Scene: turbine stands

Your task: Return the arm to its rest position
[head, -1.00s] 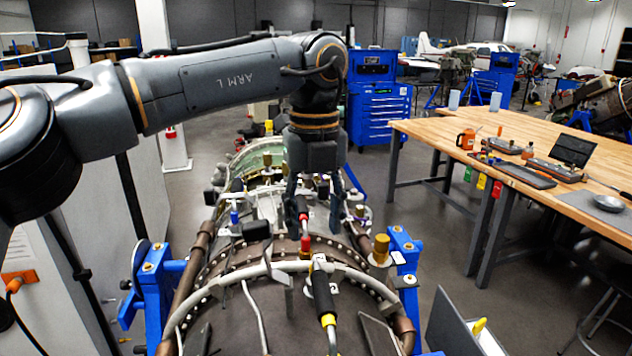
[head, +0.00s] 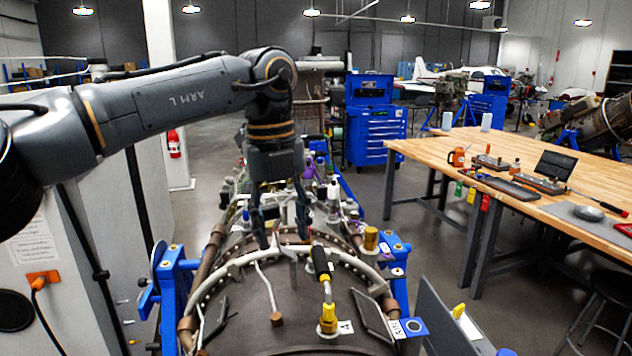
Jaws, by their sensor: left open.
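My left arm, marked "ARM L", reaches in from the left. Its gripper (head: 283,222) points down over the turbine engine (head: 275,300), with its two fingers apart and nothing seen between them. The fingertips are close to the curved pale pipe at the engine's flange; I cannot tell if they touch it. A black-handled tool or fitting (head: 321,264) with a yellow lower end stands on the engine, right of the gripper. My right gripper is not in view.
Blue stand posts (head: 178,295) flank the engine. A wooden workbench (head: 440,150) with an orange mug (head: 456,157) and tools stands at the right. A blue tool cabinet (head: 376,135) stands behind. Open floor lies between engine and bench.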

